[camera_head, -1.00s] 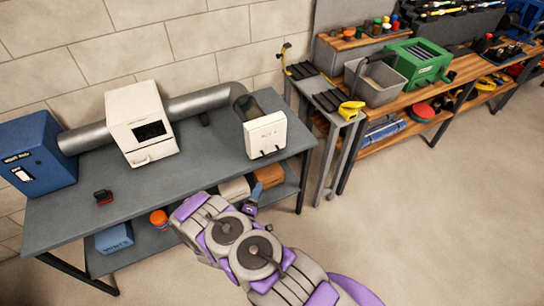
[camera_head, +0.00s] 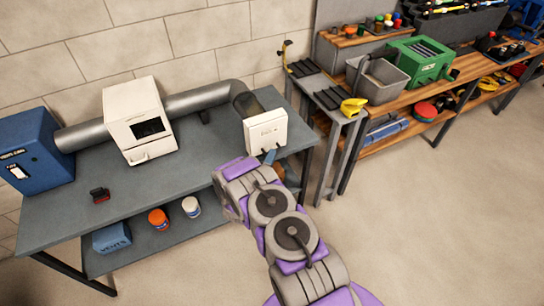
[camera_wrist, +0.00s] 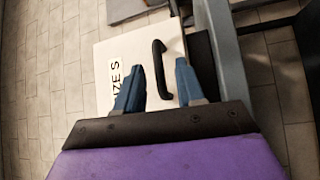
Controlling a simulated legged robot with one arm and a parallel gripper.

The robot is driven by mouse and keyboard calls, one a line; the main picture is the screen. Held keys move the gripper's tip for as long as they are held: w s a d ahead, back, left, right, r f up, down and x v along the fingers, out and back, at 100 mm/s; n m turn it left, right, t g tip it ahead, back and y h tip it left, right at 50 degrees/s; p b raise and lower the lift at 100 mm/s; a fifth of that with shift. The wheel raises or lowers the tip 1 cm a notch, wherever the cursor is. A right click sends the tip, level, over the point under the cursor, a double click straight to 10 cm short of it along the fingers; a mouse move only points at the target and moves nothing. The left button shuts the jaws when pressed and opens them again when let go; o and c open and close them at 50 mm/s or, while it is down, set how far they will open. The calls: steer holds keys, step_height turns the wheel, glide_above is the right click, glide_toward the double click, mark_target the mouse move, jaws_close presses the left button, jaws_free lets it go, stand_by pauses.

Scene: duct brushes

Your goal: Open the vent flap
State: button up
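The vent flap (camera_head: 265,132) is an upright white panel at the right end of the duct, on the grey table. In the wrist view a white panel (camera_wrist: 110,45) carries a label, partly hidden, reading "IZE S", and a black curved handle (camera_wrist: 161,70). My gripper (camera_wrist: 157,78) is open, with one blue finger on each side of the handle in that view. Whether a finger touches the handle or panel cannot be told. In the head view my gripper (camera_head: 270,157) is just below and in front of the flap, mostly hidden by my wrist.
A grey duct (camera_head: 198,101) runs from a blue box (camera_head: 34,150) through a white box (camera_head: 140,122) to the flap. A narrow grey stand (camera_head: 326,95) is close on the right. The floor in front is clear.

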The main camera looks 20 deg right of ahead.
steer(key=shift+x, duration=1)
steer(key=shift+c, duration=0.5)
jaws_close()
